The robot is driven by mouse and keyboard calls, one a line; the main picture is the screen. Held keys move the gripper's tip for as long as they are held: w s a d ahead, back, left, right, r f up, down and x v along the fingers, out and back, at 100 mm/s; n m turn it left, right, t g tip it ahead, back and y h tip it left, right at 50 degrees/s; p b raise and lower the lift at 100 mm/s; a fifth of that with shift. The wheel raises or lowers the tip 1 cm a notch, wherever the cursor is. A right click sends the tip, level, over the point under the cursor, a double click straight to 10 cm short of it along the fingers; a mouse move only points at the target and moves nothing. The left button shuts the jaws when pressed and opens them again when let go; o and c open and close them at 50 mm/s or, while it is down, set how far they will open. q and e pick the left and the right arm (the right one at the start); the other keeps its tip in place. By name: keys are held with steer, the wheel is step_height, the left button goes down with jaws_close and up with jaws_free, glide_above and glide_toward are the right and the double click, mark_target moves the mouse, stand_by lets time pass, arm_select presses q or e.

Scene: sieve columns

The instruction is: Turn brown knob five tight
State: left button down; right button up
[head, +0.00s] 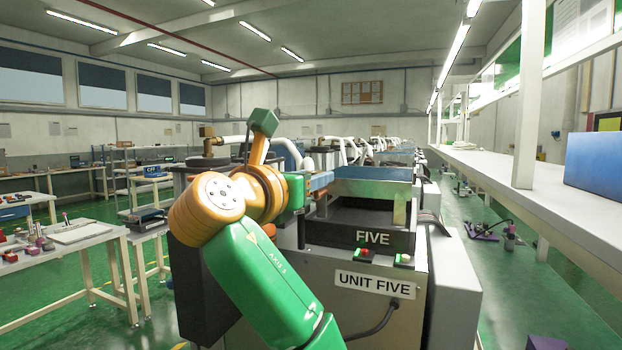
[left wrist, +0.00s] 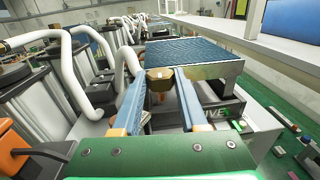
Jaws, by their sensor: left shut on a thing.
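The brown knob (left wrist: 158,80) is a faceted block at the front side of the blue sieve (left wrist: 195,52) in the left wrist view. My left gripper (left wrist: 160,84) has one blue finger on each side of it and is shut on it. In the head view my left gripper (head: 320,182) reaches the left side of unit five (head: 365,310), with the knob hidden or too small to tell. Unit five carries a "FIVE" plate and a "UNIT FIVE" label (head: 374,284). I cannot tell how tight the knob is. My right gripper is not in view.
White hoses (left wrist: 75,75) and more units stand left of the gripper in the wrist view. Two small switch boxes (head: 403,260) sit on unit five's front ledge. A white bench (head: 560,190) runs along the right, with green floor between. A work table (head: 80,240) stands at left.

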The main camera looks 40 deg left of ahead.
arm_select(q)
steer(key=shift+c, duration=2.3)
jaws_free()
steer(key=s+d+b, duration=0.1)
steer(key=s+b, duration=0.2)
steer(key=s, duration=0.4)
steer(key=shift+b, duration=0.3)
